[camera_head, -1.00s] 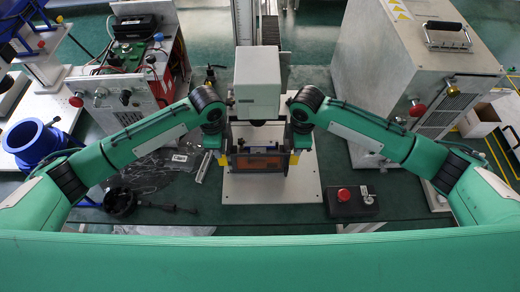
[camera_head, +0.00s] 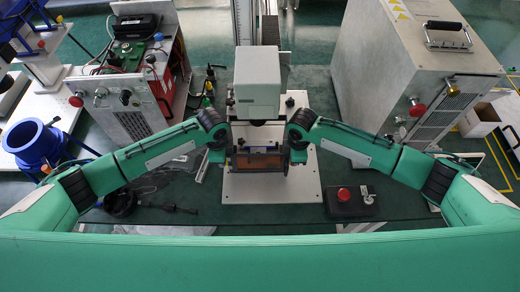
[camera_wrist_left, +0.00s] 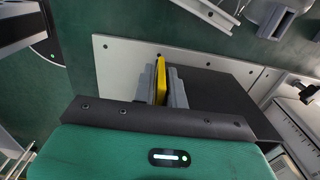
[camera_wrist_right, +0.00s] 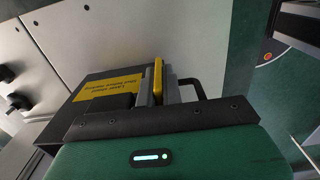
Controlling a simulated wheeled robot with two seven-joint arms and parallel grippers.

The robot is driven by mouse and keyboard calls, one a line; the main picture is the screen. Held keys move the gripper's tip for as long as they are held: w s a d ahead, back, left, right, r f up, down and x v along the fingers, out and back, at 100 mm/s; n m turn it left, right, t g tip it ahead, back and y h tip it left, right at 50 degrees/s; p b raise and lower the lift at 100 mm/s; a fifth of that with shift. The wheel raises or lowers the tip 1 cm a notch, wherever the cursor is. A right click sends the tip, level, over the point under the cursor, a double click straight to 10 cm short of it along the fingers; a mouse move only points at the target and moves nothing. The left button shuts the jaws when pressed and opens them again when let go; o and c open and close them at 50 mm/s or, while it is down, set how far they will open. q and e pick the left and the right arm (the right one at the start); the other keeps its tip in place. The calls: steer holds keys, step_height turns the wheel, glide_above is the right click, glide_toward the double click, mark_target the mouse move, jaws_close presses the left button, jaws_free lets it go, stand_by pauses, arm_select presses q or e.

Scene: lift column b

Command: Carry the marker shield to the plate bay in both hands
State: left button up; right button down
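The marker shield (camera_head: 258,162) is a dark-framed box with an orange-brown panel, in front of the grey marker head (camera_head: 258,85) and above the white base plate (camera_head: 300,190). I cannot tell whether it touches the plate. My left gripper (camera_head: 219,155) is at its left side, my right gripper (camera_head: 297,153) at its right. In the left wrist view the grey fingers (camera_wrist_left: 162,88) close around a yellow grip (camera_wrist_left: 160,75). In the right wrist view the fingers (camera_wrist_right: 158,90) also close around a yellow grip (camera_wrist_right: 158,75), beside the yellow label (camera_wrist_right: 110,88). The plate bay cannot be singled out.
A black box with a red button (camera_head: 352,202) stands right of the plate. A dark tool with a cable (camera_head: 125,203) lies at the left. A big grey cabinet (camera_head: 400,70) stands at the back right, a green-and-grey unit (camera_head: 120,95) at the back left.

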arm_select(q)
jaws_close()
steer(key=shift+w+r, duration=0.15)
steer(key=shift+r, duration=0.1)
arm_select(e)
steer(key=shift+w+r, duration=0.1)
steer(key=shift+r, duration=0.2)
stand_by(1.0)
